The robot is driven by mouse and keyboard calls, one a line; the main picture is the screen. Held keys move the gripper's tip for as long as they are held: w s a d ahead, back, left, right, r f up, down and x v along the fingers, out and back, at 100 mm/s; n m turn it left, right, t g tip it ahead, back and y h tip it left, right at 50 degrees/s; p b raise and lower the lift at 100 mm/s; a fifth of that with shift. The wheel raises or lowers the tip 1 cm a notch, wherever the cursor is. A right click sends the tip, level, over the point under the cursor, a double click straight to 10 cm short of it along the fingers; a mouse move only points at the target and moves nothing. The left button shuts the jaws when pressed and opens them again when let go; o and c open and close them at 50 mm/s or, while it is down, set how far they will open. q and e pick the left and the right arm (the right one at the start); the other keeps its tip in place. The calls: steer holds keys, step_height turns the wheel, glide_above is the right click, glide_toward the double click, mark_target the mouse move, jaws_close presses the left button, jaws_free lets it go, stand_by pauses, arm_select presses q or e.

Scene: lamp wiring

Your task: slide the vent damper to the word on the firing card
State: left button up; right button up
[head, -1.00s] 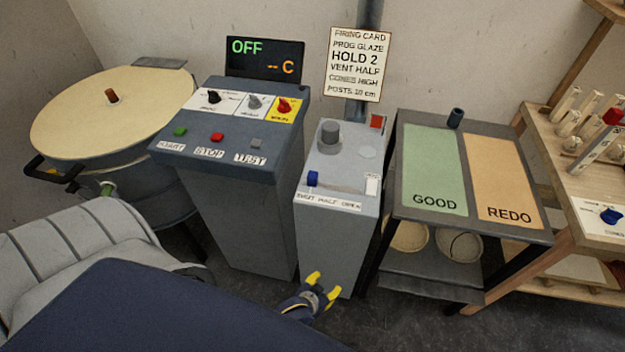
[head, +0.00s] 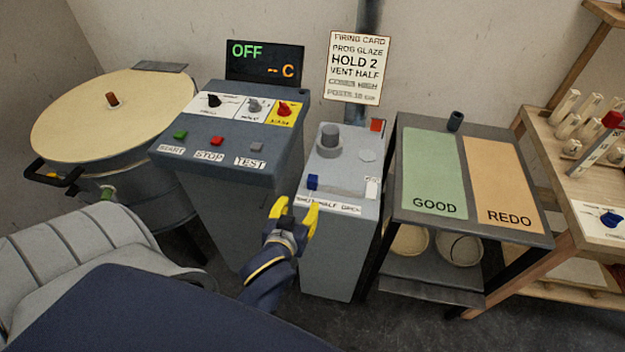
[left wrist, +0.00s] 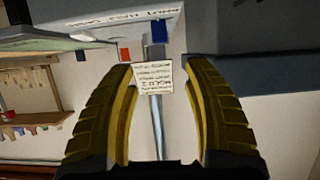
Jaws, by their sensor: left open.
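The vent damper's blue knob (head: 313,182) sits at the left end of its slot on top of the grey vent box (head: 328,250), above the left part of the label strip (head: 328,205), which seems to read SHUT, HALF, OPEN. The firing card (head: 357,66) on the pipe reads VENT HALF. My left gripper (head: 294,208) is open and empty, just in front of the label strip and below and left of the knob, apart from it. In the left wrist view the knob (left wrist: 158,31) shows beyond the open fingers, upside down. My right gripper is out of view.
The control console (head: 225,135) with its dials and buttons stands close on the left. A grey round post (head: 329,138) rises behind the slot. The GOOD and REDO table (head: 405,215) stands at the right. The round kiln (head: 105,115) is at the far left.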

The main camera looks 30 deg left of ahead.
mark_target(311, 182)
arm_select(q)
steer(key=x, duration=1.6)
steer(key=shift+w+a, duration=0.15)
steer(key=shift+w, duration=0.25)
jaws_close()
